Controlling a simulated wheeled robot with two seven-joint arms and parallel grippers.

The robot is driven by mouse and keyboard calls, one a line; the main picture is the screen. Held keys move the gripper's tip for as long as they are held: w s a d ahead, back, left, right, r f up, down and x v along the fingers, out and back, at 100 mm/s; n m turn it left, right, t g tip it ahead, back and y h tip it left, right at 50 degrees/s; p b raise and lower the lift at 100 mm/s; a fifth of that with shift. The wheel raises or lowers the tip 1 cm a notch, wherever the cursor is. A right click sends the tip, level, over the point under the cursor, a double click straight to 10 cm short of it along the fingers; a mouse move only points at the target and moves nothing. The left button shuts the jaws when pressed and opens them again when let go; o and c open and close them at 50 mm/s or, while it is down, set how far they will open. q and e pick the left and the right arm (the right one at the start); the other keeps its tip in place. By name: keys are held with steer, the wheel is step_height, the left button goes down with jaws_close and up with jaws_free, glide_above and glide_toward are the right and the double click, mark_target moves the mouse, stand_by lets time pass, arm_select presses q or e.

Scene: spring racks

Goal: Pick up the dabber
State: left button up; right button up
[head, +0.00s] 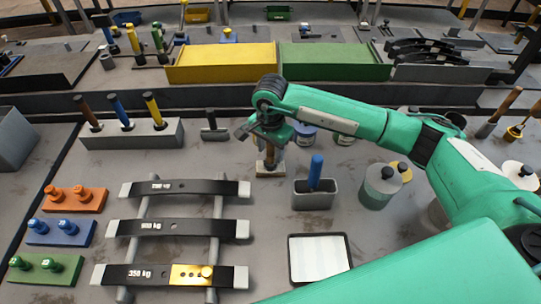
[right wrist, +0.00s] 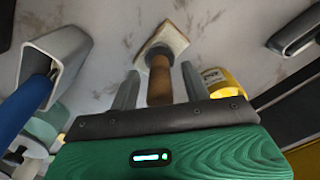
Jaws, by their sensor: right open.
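The dabber, with a brown wooden handle and a pale square pad (head: 269,171), stands upright on the grey table near the middle in the head view. In the right wrist view the pad (right wrist: 163,40) and handle show straight ahead. My right gripper (head: 268,143) is over it, pointing down, and hides the top of the handle. In the right wrist view its two fingers (right wrist: 159,82) are open on either side of the handle, with a small gap on both sides. My left gripper is not in view.
A grey holder with a blue-handled tool (head: 316,172) stands close on the right. A small black-headed tool (head: 214,131) is to the left. Jars (head: 304,134) stand behind, a larger bottle (head: 380,187) farther right. Labelled leaf springs (head: 178,227) lie on a rack at the front left.

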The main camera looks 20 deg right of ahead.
steer(key=shift+f, duration=0.9)
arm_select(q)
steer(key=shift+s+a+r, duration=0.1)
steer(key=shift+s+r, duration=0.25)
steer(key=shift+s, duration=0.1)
arm_select(e)
steer(key=shift+f, duration=0.2)
jaws_close()
steer(key=shift+r, duration=0.15)
arm_select(q)
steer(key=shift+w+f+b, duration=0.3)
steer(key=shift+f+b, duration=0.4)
steer(key=shift+b, duration=0.05)
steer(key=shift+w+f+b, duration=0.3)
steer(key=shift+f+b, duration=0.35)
steer(key=shift+b, duration=0.05)
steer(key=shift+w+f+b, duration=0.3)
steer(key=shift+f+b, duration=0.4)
steer(key=shift+b, duration=0.05)
arm_select(e)
step_height(320, 180, up, 20)
